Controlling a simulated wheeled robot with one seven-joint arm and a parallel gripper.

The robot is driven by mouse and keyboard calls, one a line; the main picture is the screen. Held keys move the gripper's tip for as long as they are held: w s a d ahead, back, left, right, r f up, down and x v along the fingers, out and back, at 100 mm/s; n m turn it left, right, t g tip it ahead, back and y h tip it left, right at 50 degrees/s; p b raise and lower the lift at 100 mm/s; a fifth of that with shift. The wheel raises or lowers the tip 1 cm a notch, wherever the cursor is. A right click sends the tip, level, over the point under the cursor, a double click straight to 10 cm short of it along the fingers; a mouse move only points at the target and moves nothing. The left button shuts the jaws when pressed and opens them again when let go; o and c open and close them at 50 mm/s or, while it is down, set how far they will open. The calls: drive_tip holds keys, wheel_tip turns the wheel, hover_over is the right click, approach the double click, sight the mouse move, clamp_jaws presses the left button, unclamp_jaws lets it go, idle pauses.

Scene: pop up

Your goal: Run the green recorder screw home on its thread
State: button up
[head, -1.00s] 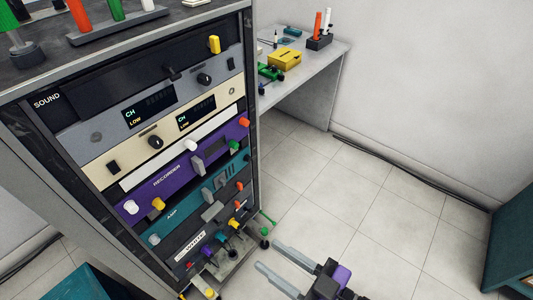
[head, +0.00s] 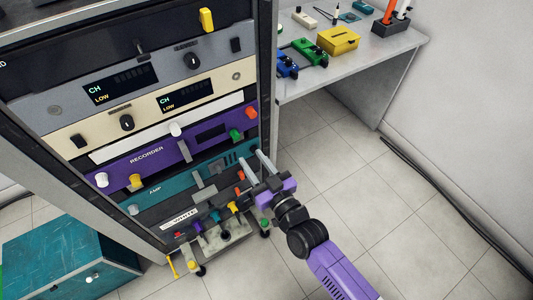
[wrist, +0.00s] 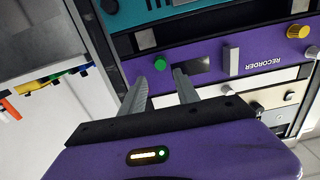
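The green recorder screw (head: 236,135) sits at the right end of the purple recorder panel (head: 208,136) in the rack. It also shows in the wrist view (wrist: 160,63), where the panel appears upside down. My gripper (head: 252,158) is open and empty, just below and right of the screw in the head view. In the wrist view my gripper's fingertips (wrist: 159,76) straddle the line to the screw, which shows between and beyond them. The fingers look apart from the screw. The thread is hidden behind the screw's head.
An orange knob (head: 251,112) is close above the green screw. The teal amp panel (head: 175,185) lies below.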

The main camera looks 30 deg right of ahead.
sight(237, 138)
drive_tip(key=w+b, duration=0.2)
drive_tip(key=w, duration=0.7)
drive_tip(key=shift+b, duration=0.3)
clamp_jaws()
drive_tip(key=m, duration=0.5)
drive_tip(key=shift+a+m, duration=0.1)
drive_tip(key=shift+m, duration=0.2)
drive_tip(key=m, duration=0.5)
drive_tip(key=shift+m, duration=0.4)
drive_tip(key=m, duration=0.5)
drive_tip(key=shift+m, duration=0.4)
drive_tip(key=m, duration=1)
drive_tip(key=shift+s+m, duration=0.1)
drive_tip(key=shift+m, duration=0.2)
drive_tip(key=m, duration=1.4)
drive_tip(key=shift+c, duration=0.6)
unclamp_jaws()
drive_tip(key=o, duration=0.3)
